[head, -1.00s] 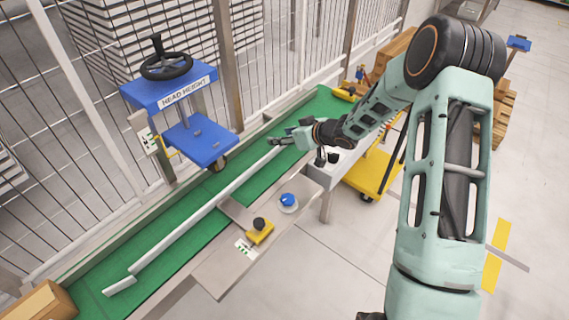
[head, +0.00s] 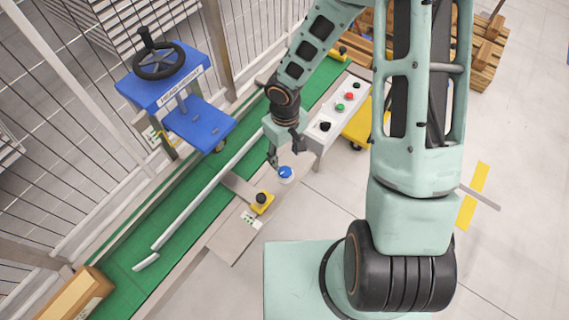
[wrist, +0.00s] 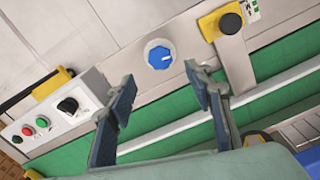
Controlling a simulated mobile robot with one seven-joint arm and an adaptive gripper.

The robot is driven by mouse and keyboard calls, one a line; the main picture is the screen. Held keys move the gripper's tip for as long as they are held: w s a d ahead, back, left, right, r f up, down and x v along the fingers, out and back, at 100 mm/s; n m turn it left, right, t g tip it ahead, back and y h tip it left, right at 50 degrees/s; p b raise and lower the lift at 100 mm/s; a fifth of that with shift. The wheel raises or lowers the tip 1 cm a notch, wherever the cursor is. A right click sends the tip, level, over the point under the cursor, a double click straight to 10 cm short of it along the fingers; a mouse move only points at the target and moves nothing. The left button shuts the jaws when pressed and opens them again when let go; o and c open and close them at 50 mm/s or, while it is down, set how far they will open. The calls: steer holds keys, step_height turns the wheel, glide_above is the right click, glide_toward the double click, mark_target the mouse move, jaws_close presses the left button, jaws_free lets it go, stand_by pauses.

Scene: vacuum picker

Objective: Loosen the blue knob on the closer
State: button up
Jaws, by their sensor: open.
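The blue knob (head: 286,172) sits on a pale round base on the metal side plate beside the green conveyor. In the wrist view the knob (wrist: 159,57) shows a white pointer mark and lies just beyond the space between the fingertips. My gripper (head: 288,157) is open and points down close to the knob, with one finger on each side of it in the picture. In the wrist view my gripper (wrist: 161,79) is empty, and its fingers appear apart from the knob. The exact height above the knob is unclear.
A yellow block with a black knob (head: 262,201) sits close to the blue knob. A control box (head: 338,108) with several buttons stands on the other side. A blue machine with a black handwheel (head: 159,60) stands behind the conveyor (head: 190,230), which carries a white rail.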

mark_target(285, 171)
step_height(285, 171, down, 8)
steer(key=shift+f+b, duration=0.25)
steer(key=shift+b, duration=0.4)
steer(key=c, duration=1.2)
steer(key=shift+o, duration=0.2)
steer(key=shift+n, duration=0.4)
steer(key=n, duration=0.3)
steer(key=shift+w+n+b, duration=0.1)
steer(key=shift+n+b, duration=0.2)
steer(key=shift+b, duration=0.05)
steer(key=shift+n, duration=2.3)
